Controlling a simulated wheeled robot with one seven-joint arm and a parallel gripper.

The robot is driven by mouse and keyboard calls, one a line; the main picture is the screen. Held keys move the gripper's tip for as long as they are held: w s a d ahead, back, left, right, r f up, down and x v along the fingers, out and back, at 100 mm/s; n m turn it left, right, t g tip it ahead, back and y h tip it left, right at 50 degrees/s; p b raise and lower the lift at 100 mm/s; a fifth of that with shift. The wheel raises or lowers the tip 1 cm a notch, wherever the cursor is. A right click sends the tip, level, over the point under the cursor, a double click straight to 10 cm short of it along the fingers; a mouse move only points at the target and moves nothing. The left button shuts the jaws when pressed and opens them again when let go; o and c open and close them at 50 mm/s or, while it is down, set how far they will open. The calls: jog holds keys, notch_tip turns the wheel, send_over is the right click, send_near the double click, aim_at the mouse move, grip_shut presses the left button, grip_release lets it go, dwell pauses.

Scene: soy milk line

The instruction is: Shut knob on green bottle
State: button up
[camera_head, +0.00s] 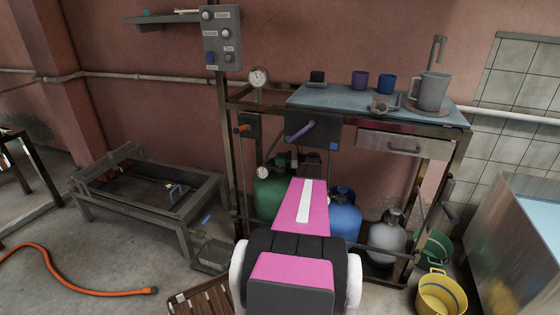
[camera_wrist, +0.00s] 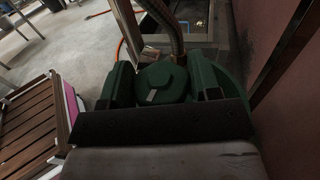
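The green bottle (camera_head: 268,197) stands under the metal table, left of a blue bottle, partly hidden by my pink arm. In the wrist view a round dark green part (camera_wrist: 162,82), seemingly its knob, sits in the middle. My gripper (camera_wrist: 162,90) has dark green finger-like shapes on both sides of this part, apart from each other. Whether they touch it is too dark to tell. In the head view my gripper is small and dark near the bottle's top, mostly behind my arm.
A blue bottle (camera_head: 345,214) and a grey bottle (camera_head: 387,238) stand to the right. A table post (camera_head: 226,150) rises close on the left. A low metal frame (camera_head: 150,192), a slatted wooden stool (camera_head: 203,298) and an orange hose (camera_head: 75,285) are on the floor.

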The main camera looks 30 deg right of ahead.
jog(key=shift+s+m+t+h, duration=0.1)
jog(key=shift+m+t+h, duration=0.3)
jog(key=shift+t, duration=0.1)
jog(key=shift+s+a+m+t+h, duration=0.1)
jog(key=shift+a+m+t+h, duration=0.05)
jog(key=shift+m+t+h, duration=0.85)
jog(key=m+t+h, duration=0.2)
jog(key=h, duration=0.1)
jog(key=m+t+h, duration=0.2)
jog(key=h, duration=0.1)
jog(key=m+h, duration=0.2)
jog(key=h, duration=0.1)
jog(key=m+t+h, duration=0.1)
jog(key=m+h, duration=0.1)
jog(key=h, duration=0.1)
jog(key=shift+m+h, duration=0.4)
jog(key=shift+m+g+h, duration=0.5)
jog(key=shift+m+h, duration=1.3)
jog(key=shift+h, duration=1)
jog(key=shift+m+h, duration=0.3)
jog(key=shift+h, duration=0.1)
jog(key=shift+d, duration=0.2)
jog(key=o, duration=0.8)
